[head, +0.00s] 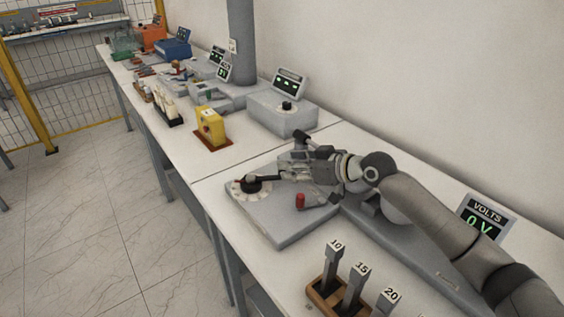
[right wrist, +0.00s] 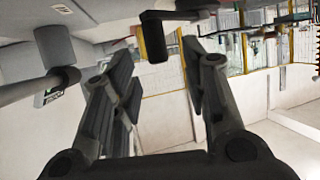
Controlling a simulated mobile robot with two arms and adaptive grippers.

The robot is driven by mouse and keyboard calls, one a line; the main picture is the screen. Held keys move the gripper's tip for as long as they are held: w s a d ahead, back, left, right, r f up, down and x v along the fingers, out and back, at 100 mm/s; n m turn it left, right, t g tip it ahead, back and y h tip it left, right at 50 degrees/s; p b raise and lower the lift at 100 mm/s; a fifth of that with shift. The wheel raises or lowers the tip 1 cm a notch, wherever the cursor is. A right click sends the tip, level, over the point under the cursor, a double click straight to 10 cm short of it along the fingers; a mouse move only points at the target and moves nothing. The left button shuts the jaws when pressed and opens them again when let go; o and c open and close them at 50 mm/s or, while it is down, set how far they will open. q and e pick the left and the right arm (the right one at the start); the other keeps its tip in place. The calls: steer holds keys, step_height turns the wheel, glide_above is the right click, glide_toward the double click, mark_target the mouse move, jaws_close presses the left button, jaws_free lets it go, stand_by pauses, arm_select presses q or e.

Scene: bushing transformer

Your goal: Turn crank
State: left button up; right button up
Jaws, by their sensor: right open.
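A grey apparatus box (head: 283,225) on the near table carries a round white dial with a black crank-like knob (head: 251,185), whose arm points toward my right gripper. My right gripper (head: 284,175) is just right of the knob, above the box, its fingers pointing left. In the right wrist view, which looks upside down, the gripper (right wrist: 160,90) is open and empty. A black L-shaped piece (right wrist: 153,45), apparently the knob and its arm, appears ahead between the fingertips, without clear contact. A dark cylinder on a rod (right wrist: 65,76) is beside the left finger. My left gripper is out of view.
A red handle (head: 300,200) stands on the box close below the gripper. A wooden stand (head: 325,290) with labelled blocks is at the front. A VOLTS display (head: 484,220) is at right. A yellow device (head: 210,127) and grey box (head: 283,116) stand on the far table.

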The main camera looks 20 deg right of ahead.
steer(key=shift+x, duration=2.25)
steer(key=shift+w+d, duration=0.1)
jaws_close()
steer(key=shift+p, duration=0.3)
